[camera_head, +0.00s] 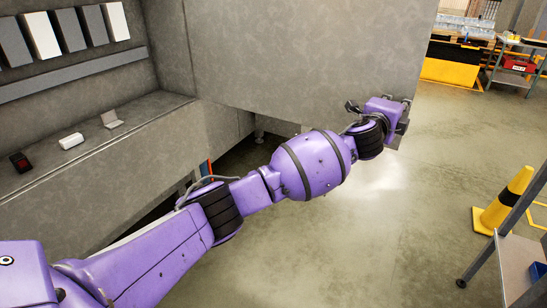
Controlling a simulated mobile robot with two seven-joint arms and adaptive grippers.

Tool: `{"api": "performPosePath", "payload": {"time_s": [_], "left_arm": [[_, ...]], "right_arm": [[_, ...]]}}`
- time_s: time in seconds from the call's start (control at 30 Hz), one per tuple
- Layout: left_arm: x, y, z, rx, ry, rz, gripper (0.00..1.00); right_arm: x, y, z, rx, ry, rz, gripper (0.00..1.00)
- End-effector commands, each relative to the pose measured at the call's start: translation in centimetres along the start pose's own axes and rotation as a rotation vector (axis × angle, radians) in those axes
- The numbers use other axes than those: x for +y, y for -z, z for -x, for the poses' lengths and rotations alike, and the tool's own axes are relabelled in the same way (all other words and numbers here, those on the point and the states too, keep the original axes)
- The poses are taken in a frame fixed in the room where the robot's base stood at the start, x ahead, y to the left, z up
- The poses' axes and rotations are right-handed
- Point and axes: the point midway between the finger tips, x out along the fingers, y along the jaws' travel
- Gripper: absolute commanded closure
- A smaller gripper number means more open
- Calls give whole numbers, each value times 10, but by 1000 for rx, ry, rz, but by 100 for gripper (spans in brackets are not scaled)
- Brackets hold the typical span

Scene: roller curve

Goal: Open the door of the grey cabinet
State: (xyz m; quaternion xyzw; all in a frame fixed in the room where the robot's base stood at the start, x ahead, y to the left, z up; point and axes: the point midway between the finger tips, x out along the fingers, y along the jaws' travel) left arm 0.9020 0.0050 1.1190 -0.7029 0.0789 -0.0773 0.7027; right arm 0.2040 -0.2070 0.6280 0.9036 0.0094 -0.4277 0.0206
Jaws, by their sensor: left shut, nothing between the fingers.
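The grey cabinet (90,165) is at the left, its inside in plain view. A large grey panel, which looks like its door (300,60), stands swung out from the cabinet and fills the upper middle. The handle is not seen. My left arm reaches across from the lower left. My left gripper (402,126) is at the lower right corner of the door, shut and empty. It overlaps the door's edge in the picture; I cannot tell whether it touches. My right gripper is not in view.
Inside the cabinet stand several grey and white binders (40,35) and small items, among them a white one (71,141). A yellow cone (505,200) and a cart (518,265) are at the right. A shelf rack (515,65) is behind. The floor (400,230) between is clear.

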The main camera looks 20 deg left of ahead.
Motion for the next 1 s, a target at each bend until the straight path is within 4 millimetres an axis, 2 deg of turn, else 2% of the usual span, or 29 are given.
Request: {"api": "performPosePath", "payload": {"time_s": [0.4,1.0], "left_arm": [[0,-1,-2,1,0,0,100],[0,-3,0,1,0,-1,100]], "right_arm": [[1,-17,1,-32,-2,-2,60],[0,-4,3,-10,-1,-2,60]]}}
